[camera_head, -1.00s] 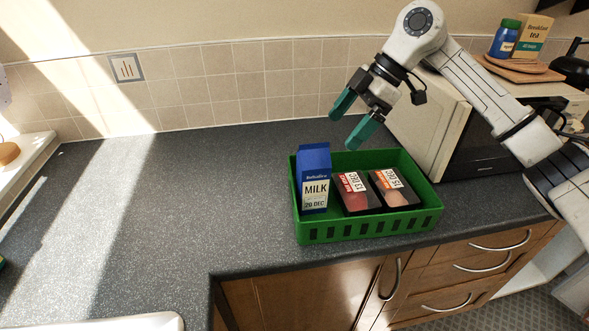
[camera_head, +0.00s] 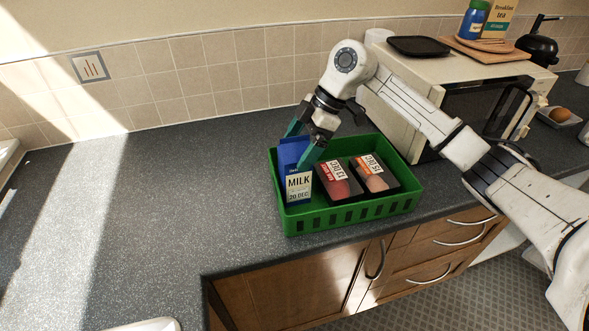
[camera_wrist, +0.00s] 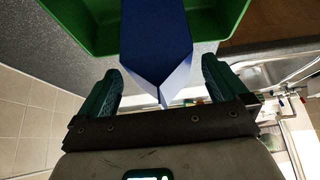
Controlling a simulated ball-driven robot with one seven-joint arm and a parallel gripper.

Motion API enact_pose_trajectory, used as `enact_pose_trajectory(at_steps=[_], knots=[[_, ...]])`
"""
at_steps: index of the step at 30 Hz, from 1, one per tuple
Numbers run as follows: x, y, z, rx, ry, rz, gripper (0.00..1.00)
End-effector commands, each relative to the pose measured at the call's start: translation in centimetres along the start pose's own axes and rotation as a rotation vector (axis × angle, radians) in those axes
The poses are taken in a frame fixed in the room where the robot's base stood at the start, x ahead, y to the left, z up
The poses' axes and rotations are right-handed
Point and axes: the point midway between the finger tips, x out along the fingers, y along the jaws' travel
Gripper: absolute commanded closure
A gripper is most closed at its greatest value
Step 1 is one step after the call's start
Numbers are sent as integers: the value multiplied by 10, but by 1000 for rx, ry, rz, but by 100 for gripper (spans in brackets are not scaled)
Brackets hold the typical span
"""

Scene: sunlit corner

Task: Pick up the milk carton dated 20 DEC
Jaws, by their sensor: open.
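The blue and white milk carton (camera_head: 298,186), labelled MILK and 20 DEC, stands upright at the left end of the green crate (camera_head: 350,212). My gripper (camera_head: 301,146) is open at the carton's top, with its teal fingers to either side of it. In the wrist view the carton (camera_wrist: 156,40) reaches down between the two open fingers of my gripper (camera_wrist: 160,88), with gaps visible on both sides. The green crate also shows there (camera_wrist: 98,42). One finger hides part of the carton's top in the head view.
Two dark packs, one dated 13 DEC (camera_head: 336,187) and one dated 15 DEC (camera_head: 374,181), lie in the crate right of the carton. A microwave (camera_head: 480,108) stands behind at the right. The worktop left of the crate is clear.

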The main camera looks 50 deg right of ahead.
Motion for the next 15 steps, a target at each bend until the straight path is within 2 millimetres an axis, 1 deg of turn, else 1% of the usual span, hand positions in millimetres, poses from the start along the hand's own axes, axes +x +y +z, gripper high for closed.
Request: enact_pose_trajectory(at_steps=[3,10,11,15], knots=[[9,0,0,0,0,0,0],[11,0,0,0,0,1,0],[11,0,0,0,0,1,2],[10,0,0,0,0,1,15]])
